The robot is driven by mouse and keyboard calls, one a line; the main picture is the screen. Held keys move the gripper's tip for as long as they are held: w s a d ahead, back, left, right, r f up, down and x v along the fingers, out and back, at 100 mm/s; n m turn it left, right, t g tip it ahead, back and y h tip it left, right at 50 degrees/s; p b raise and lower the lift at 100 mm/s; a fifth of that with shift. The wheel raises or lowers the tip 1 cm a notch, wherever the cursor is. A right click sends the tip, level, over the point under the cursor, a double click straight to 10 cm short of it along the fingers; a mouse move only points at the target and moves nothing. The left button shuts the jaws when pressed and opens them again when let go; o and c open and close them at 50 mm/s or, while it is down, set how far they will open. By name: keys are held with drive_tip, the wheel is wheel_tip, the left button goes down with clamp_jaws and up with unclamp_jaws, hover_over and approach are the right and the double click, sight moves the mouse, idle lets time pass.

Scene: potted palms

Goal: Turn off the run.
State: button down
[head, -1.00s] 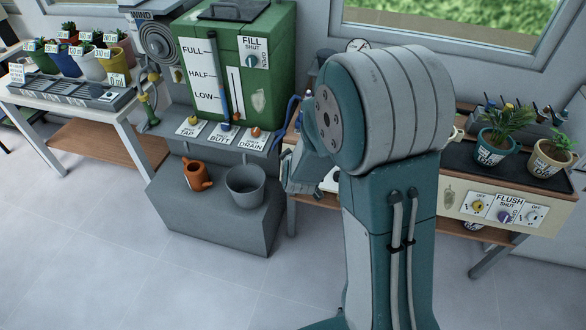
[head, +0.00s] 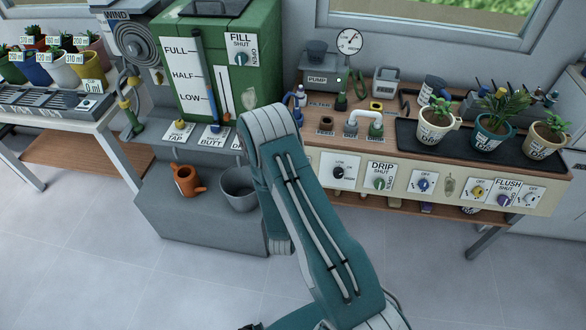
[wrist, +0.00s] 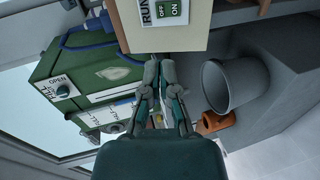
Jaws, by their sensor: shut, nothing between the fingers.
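The RUN label (wrist: 147,12) and a green switch plate (wrist: 172,10) marked OFF and ON show at the top edge of the wrist view, on a cream panel (wrist: 195,37). The picture cuts part of the plate off, and I cannot tell which way the switch is set. My gripper (wrist: 160,62) is shut and empty, its fingertips just below the panel's edge in the wrist picture, apart from the switch plate. In the head view my arm hides the gripper and the RUN switch.
The bench front (head: 400,181) carries a DRIP knob (head: 379,183) and FLUSH knobs (head: 503,200). A green water butt (head: 235,85) stands to the left. A grey bucket (wrist: 235,82) and an orange watering can (wrist: 213,122) sit on a grey step beside the gripper.

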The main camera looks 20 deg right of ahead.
drive_tip(key=shift+s+f+n, duration=0.25)
drive_tip(key=shift+f+n, duration=0.05)
drive_tip(key=shift+f, duration=0.15)
drive_tip(key=shift+d, duration=0.1)
drive_tip(key=x, duration=1.4)
drive_tip(key=shift+r, duration=0.25)
drive_tip(key=shift+w, duration=0.1)
drive_tip(key=shift+w+d, duration=0.15)
drive_tip(key=shift+w, duration=0.05)
drive_tip(key=shift+r, duration=0.15)
